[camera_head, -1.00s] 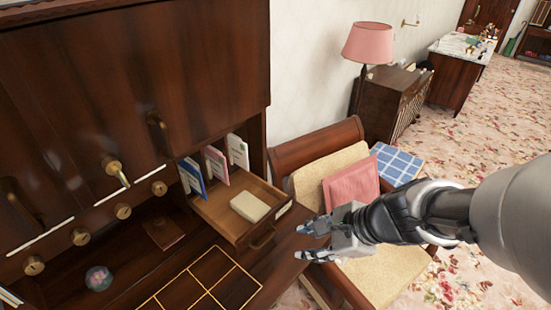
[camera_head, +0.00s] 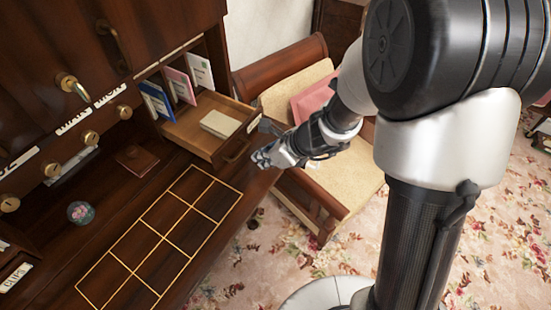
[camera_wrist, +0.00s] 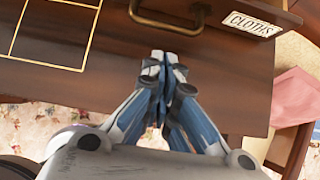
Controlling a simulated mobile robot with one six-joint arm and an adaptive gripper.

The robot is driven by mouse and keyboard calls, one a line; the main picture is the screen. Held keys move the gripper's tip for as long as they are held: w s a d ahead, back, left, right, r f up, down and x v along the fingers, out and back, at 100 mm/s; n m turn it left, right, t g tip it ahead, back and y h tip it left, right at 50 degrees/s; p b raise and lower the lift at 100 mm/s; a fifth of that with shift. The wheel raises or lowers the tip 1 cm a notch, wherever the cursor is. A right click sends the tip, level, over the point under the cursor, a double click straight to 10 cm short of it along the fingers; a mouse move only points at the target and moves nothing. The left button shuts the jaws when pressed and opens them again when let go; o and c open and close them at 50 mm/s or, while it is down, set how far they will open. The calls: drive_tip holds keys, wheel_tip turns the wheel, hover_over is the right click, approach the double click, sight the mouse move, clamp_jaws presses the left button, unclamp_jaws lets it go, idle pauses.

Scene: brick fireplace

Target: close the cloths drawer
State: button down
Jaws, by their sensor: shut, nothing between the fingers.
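The cloths drawer (camera_head: 188,130) stands pulled out of the desk's right side in the head view, with a cream block (camera_head: 220,123) lying inside. Its front, with a brass handle (camera_wrist: 168,20) and a label reading CLOTHS (camera_wrist: 253,23), shows at the top of the wrist view. My gripper (camera_head: 262,158) is shut and empty, just in front of the drawer front. In the wrist view its fingertips (camera_wrist: 164,62) are together over the desk edge, just below the handle. I cannot tell whether they touch the drawer.
The desktop (camera_head: 160,235) has a gold-lined grid, and a round flowered paperweight (camera_head: 81,212) lies to its left. Upright cards (camera_head: 180,85) stand in slots above the drawer. A cushioned chair (camera_head: 320,185) stands close to the right of the desk.

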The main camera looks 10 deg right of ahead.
drive_tip(key=shift+w+a+f, duration=0.1)
drive_tip(key=shift+w+a, duration=0.7)
drive_tip(key=shift+a, duration=0.3)
